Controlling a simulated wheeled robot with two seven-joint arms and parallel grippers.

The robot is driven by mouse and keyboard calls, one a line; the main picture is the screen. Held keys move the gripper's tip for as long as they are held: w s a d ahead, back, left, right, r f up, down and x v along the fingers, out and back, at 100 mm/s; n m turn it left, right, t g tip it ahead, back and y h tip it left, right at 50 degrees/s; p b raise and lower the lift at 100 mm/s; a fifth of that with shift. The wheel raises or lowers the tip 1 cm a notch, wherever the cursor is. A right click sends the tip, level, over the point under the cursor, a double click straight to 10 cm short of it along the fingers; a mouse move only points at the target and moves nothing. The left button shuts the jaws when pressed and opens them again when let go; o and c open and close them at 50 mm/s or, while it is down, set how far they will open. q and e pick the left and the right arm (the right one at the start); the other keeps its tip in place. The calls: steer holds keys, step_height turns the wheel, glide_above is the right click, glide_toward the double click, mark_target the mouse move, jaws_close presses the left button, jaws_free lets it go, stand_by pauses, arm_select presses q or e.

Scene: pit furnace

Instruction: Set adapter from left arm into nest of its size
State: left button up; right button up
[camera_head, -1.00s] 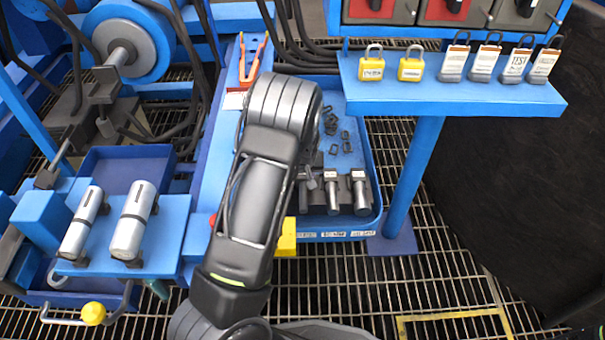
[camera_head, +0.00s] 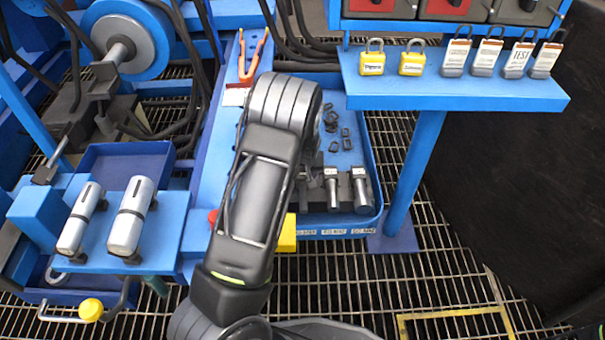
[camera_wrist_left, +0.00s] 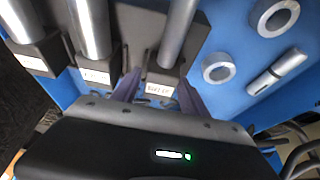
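My left arm (camera_head: 262,190) reaches over a blue tray (camera_head: 374,165) and hides its own gripper in the head view. Bright metal cylindrical adapters stand in dark labelled nests at the tray's front, including one in the middle (camera_head: 331,190) and one at the right (camera_head: 360,188). In the left wrist view, my left gripper (camera_wrist_left: 158,82) has its two fingers apart, one on each side of a nest's white label (camera_wrist_left: 160,89). A metal cylinder (camera_wrist_left: 183,40) stands in that nest. Contact with the fingers cannot be made out. My right gripper is not in view.
Two metal rings (camera_wrist_left: 275,16) (camera_wrist_left: 217,67) and a small cylinder (camera_wrist_left: 277,72) lie beside the nests. A blue shelf with padlocks (camera_head: 455,88) and its post (camera_head: 413,175) stand right of the tray. Two silver cylinders (camera_head: 131,215) lie on a left ledge.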

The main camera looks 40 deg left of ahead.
arm_select(q)
steer(key=shift+o, duration=1)
steer(key=shift+s+f, duration=0.15)
steer(key=p+v, duration=0.4)
steer(key=v, duration=0.3)
steer(key=shift+d+r, duration=0.1)
steer(key=shift+r, duration=0.4)
steer(key=shift+f, duration=0.1)
